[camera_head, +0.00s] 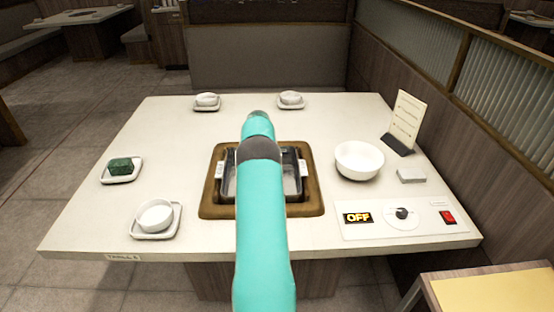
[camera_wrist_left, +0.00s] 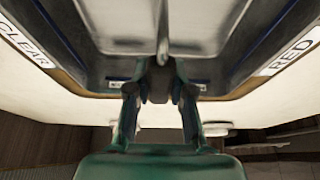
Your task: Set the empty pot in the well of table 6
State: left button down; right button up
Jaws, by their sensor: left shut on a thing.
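The empty pot (camera_head: 292,178) is a dark metal vessel with a bright inside. In the head view it lies within the brown-framed well (camera_head: 312,204) of the white table, largely behind my left arm. I cannot tell whether it rests fully down. In the left wrist view the pot (camera_wrist_left: 205,30) fills the top, with a divider down its middle and labels reading CLEAR and RED on either side. My left gripper (camera_wrist_left: 160,92) is shut on the pot at its near wall, by the divider. My right gripper is not in view.
A white bowl (camera_head: 359,160), a menu stand (camera_head: 404,120) and a control panel (camera_head: 408,222) reading OFF are right of the well. Small cups on saucers sit at the back and front left. A green block (camera_head: 121,166) lies on a left dish. A partition borders the right.

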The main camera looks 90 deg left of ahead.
pick_arm(q)
jog(key=shift+f, duration=0.25)
dwell(0.8)
jog(key=c, duration=0.9)
grip_release()
jog(key=shift+c, duration=0.2)
jog(key=shift+o, duration=0.8)
jog(key=shift+d+f, duration=0.1)
jog(key=shift+f, duration=0.15)
jog(key=o, duration=0.6)
jog(key=shift+r, duration=0.1)
jog(key=shift+o, duration=0.2)
jog(key=shift+r, duration=0.25)
jog(key=shift+r+p, duration=3.85)
jog(key=shift+r, duration=1.55)
jog(key=shift+w+f, duration=0.1)
